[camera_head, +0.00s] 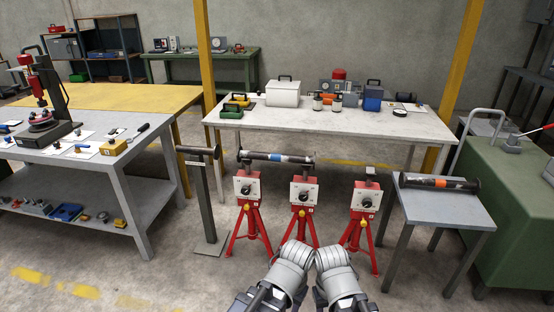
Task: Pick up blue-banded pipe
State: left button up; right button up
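The blue-banded pipe (258,156) is a dark pipe with a blue band and a lighter patch near its middle. It lies roughly level across the tops of the left red stand (247,187) and the middle red stand (303,191). Wider ends show at both of its ends. Grey links of my two arms rise at the bottom centre, in front of the stands and well short of the pipe. I cannot make out either gripper's fingers. Nothing of mine touches the pipe.
A third red stand (366,196) has an empty top. An orange-banded pipe (417,181) lies on a small grey side table (450,211). A grey post (202,200) with a crosspiece stands left. A long workbench (270,121) is behind. Clear floor lies at front left.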

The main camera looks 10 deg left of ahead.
aim_at(271, 157)
jog(key=i+j, duration=0.1)
jog(key=i, duration=1.2)
jog(key=i+j, duration=0.1)
jog(key=i, duration=1.2)
jog(key=j+u, duration=0.05)
jog(key=j, duration=0.05)
